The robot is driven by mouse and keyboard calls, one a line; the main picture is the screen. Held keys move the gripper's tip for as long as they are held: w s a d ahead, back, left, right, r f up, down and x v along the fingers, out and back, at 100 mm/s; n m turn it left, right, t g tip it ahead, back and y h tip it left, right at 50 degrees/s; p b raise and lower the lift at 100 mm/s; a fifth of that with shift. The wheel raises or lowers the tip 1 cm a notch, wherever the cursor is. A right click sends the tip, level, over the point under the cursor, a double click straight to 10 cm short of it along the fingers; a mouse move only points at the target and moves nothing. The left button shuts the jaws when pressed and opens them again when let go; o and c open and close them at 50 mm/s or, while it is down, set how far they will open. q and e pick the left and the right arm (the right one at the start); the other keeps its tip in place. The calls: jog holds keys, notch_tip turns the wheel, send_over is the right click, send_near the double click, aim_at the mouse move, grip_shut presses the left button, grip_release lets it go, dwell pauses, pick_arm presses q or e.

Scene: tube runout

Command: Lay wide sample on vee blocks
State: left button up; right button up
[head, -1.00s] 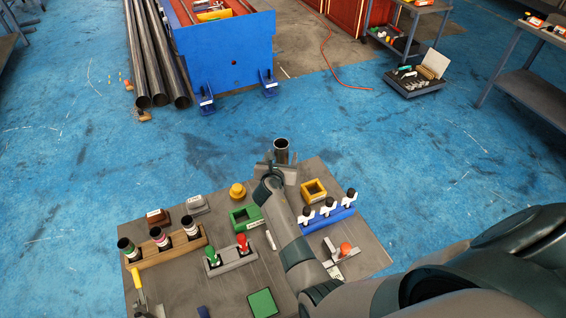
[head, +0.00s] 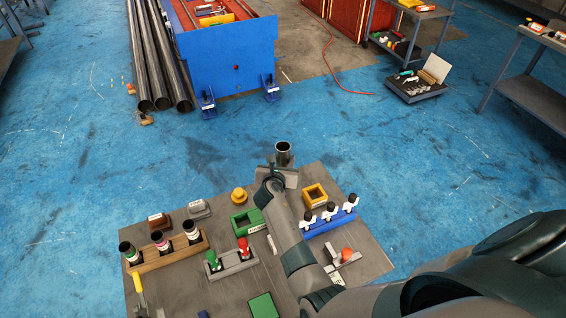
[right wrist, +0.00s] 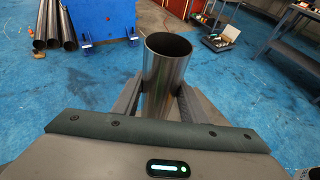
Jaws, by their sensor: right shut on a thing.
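The wide sample, a short shiny metal tube (head: 283,152), stands nearly upright in my right gripper (head: 278,174), past the far edge of the table. In the right wrist view the tube (right wrist: 166,75) shows its open top end, with the fingers of my right gripper (right wrist: 163,103) shut on it from both sides. Its lower end is hidden. I cannot pick out the vee blocks for sure; my right arm covers part of the table. My left gripper is not in view.
The grey table (head: 190,285) carries a wooden rack (head: 165,251) with dark cylinders, a green square tray (head: 247,221), a yellow square frame (head: 315,195) and a blue rack (head: 330,224) with black-knobbed white clamps. Blue floor lies open beyond; long pipes (head: 152,60) lie farther off.

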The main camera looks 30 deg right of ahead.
aim_at(283, 156)
notch_tip(283, 156, up, 4)
jog(key=shift+d+f, duration=0.1)
jog(key=shift+d, duration=0.05)
jog(key=s+d+r, duration=0.6)
jog(key=d, duration=0.3)
jog(key=shift+s+r, duration=0.3)
jog(key=shift+s, duration=0.1)
jog(key=shift+d, duration=0.1)
jog(key=o, duration=0.6)
jog(key=c, duration=0.6)
